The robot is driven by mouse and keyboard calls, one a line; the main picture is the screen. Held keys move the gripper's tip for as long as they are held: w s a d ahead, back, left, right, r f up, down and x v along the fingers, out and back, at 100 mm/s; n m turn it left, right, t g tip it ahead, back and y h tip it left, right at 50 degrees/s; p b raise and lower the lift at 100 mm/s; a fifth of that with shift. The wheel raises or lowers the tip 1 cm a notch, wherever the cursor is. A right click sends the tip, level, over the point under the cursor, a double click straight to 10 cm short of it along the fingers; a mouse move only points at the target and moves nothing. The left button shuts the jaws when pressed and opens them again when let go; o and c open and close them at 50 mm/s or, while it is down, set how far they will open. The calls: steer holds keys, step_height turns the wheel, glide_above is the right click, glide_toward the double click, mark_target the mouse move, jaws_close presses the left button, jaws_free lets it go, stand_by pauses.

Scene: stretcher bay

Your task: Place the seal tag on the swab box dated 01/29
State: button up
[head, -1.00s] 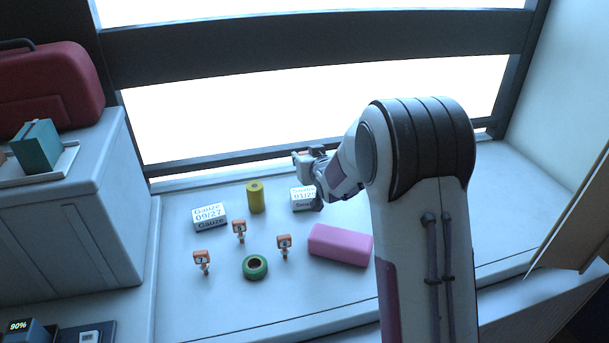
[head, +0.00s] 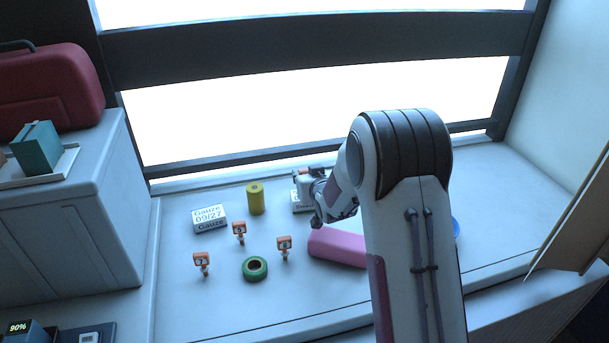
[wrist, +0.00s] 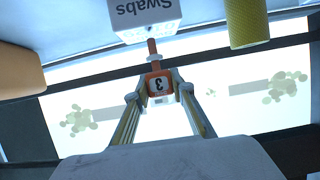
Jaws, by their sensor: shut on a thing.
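The swab box (head: 299,207) is white and stands toward the back of the counter, partly covered by my gripper. In the head view a moment ago its label read 01/29. Its "Swabs" face (wrist: 150,12) shows upside down at the top of the wrist view. My gripper (wrist: 160,90) is shut on an orange seal tag (wrist: 158,84) marked 3. The tag's orange stem points toward the box, and its end meets the box's edge in that picture; I cannot tell whether they touch.
A gauze box (head: 209,219) dated 09/27 and a yellow roll (head: 255,198) stand left of the swab box. Three other orange tags (head: 239,230) stand in front. A green tape ring (head: 255,268) and pink block (head: 337,247) lie nearer. A blue thing (head: 456,229) shows behind my arm.

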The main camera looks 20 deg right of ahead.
steer(key=shift+f, duration=0.25)
steer(key=o, duration=0.8)
steer(key=shift+r, duration=0.15)
steer(key=shift+s+r, duration=0.2)
steer(key=shift+s, duration=0.15)
steer(key=shift+v, duration=5.6)
steer(key=shift+f, duration=0.1)
steer(key=shift+s, duration=0.1)
